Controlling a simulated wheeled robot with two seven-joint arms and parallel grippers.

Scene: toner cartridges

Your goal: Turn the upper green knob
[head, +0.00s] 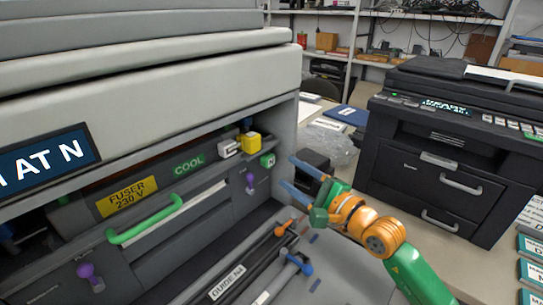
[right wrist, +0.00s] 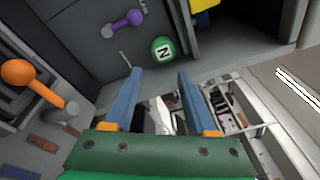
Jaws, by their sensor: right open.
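The upper green knob (head: 267,160) is a small round knob with a white mark. It sits at the right end of the open machine's inner front, below a yellow block. In the right wrist view the green knob (right wrist: 163,50) shows the letter N and lies just beyond the fingertips. My right gripper (head: 288,172) is open, with two blue fingers pointing at the knob from the right, apart from it. In the right wrist view the gripper (right wrist: 158,72) has nothing between its fingers. My left gripper is not in view.
A purple lever (head: 250,184) is left of and below the knob. The yellow block (head: 251,142) is just above it. A green handle (head: 150,222) crosses the fuser front. Orange (head: 284,228) and blue (head: 297,262) levers stand below. A black printer (head: 440,150) stands at right.

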